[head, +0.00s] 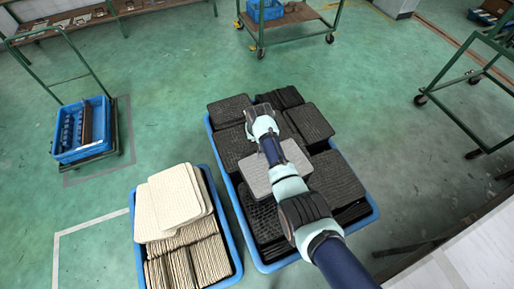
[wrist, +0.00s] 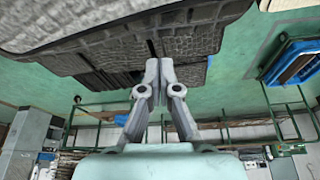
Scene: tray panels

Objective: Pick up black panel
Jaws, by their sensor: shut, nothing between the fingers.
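Several black textured panels lie stacked in a blue crate; one black panel (head: 230,110) is at the crate's far left and another black panel (head: 310,122) at its right. A lighter grey panel (head: 258,178) lies in the middle, partly hidden under my arm. My gripper (head: 258,108) is over the far part of the crate, between black panels. In the wrist view my gripper (wrist: 160,64) has its fingers together and empty, with the tips in front of a dark panel (wrist: 198,36). I cannot tell whether the tips touch it.
The blue crate's rim (head: 238,212) surrounds the black stacks. A second blue crate (head: 234,254) with cream panels (head: 175,198) stands close on the left. A cart with a blue bin (head: 84,128) is at far left. Green floor (head: 165,90) is clear beyond.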

